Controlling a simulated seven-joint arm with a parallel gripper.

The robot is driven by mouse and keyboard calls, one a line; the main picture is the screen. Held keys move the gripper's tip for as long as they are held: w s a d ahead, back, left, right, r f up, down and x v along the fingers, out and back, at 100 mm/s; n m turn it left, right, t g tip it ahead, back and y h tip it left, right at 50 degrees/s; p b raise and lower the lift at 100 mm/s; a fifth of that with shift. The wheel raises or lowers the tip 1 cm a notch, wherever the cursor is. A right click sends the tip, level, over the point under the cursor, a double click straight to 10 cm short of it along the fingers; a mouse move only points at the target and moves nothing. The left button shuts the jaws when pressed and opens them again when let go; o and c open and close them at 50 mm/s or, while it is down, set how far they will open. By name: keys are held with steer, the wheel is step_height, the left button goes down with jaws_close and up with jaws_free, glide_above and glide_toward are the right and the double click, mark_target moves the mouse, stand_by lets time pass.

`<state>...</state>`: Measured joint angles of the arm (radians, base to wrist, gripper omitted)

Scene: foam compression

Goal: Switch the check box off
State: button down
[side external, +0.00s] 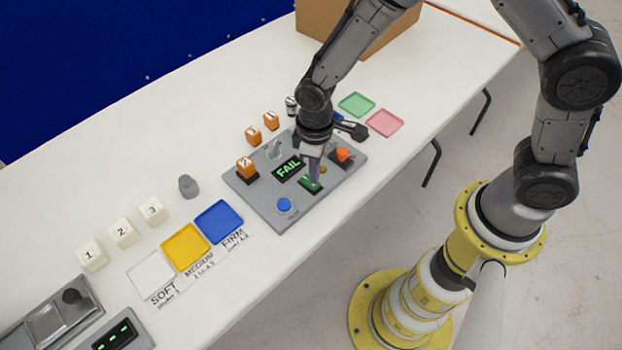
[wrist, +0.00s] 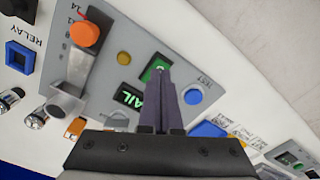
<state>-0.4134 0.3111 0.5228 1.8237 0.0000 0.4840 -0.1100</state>
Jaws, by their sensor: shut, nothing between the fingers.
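The check box (side external: 259,201) is a flat grey panel on the white table. Its dark display (side external: 288,168) reads FAIL in green, also partly visible in the wrist view (wrist: 129,96). Its green switch (side external: 308,185) shows beside the fingertips in the wrist view (wrist: 154,66). A round blue button (side external: 285,205) sits at the panel's near left corner and shows in the wrist view (wrist: 193,96). My gripper (side external: 314,181) points down at the green switch, its fingers shut and empty. The fingertips (wrist: 158,70) cover part of the switch; I cannot tell whether they touch it.
Blue (side external: 218,221) and yellow (side external: 185,247) trays lie left; green (side external: 356,104) and pink (side external: 384,123) trays lie right. A cardboard box (side external: 325,20) stands behind.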

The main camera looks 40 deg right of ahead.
steer(key=shift+f, duration=0.95)
stand_by(0.7)
steer(key=shift+r, duration=3.5)
